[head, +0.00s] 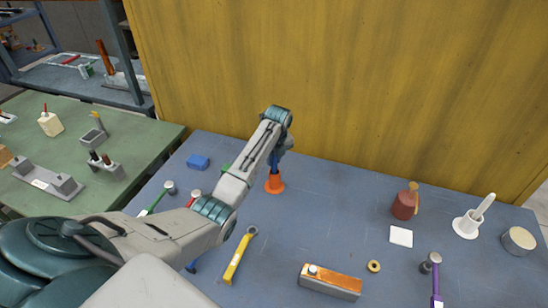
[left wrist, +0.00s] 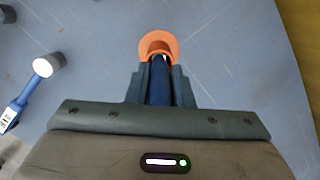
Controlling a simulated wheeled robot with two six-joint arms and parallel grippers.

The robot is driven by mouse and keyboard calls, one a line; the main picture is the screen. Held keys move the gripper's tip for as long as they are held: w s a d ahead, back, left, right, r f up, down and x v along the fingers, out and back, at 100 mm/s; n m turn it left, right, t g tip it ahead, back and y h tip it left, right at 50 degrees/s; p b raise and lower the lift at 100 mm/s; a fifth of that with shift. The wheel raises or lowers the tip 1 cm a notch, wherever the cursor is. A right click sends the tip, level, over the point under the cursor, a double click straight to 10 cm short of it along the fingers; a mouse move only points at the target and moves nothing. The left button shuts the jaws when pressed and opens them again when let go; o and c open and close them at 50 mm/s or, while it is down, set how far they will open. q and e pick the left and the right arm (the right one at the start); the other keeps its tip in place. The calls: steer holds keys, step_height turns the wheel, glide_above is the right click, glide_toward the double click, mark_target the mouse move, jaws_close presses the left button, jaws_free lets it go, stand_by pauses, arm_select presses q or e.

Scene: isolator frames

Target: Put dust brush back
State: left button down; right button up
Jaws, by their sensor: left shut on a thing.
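My left gripper (head: 275,155) is over the back middle of the blue table, pointing down. It is shut on a dark blue handle, apparently the dust brush (head: 273,167). The handle also shows between the fingers in the left wrist view (left wrist: 159,82). Directly below is an orange flared holder (head: 274,184), which shows as an orange ring in the left wrist view (left wrist: 159,44). The handle's lower end meets the holder; I cannot tell how deep it sits. The brush's bristles are hidden. My right gripper is not in view.
A yellow wall (head: 340,80) rises close behind. The table right of the orange holder is clear.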

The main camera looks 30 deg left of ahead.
arm_select(q)
steer(key=c, duration=1.3)
jaws_free()
steer(key=shift+f, duration=0.1)
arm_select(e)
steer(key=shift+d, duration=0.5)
arm_select(q)
steer(key=r+b, duration=0.1)
steer(key=r, duration=0.2)
steer(key=r+b, duration=0.2)
steer(key=r, duration=0.1)
steer(key=d+r+b, duration=0.1)
steer(key=r, duration=0.2)
steer(key=shift+s+d+b, duration=0.1)
steer(key=shift+s+b, duration=0.2)
steer(key=r+p, duration=0.2)
steer(key=r, duration=0.1)
steer(key=shift+s+d+r+p, duration=0.15)
steer(key=shift+s+p, duration=0.1)
steer(key=shift+p, duration=0.15)
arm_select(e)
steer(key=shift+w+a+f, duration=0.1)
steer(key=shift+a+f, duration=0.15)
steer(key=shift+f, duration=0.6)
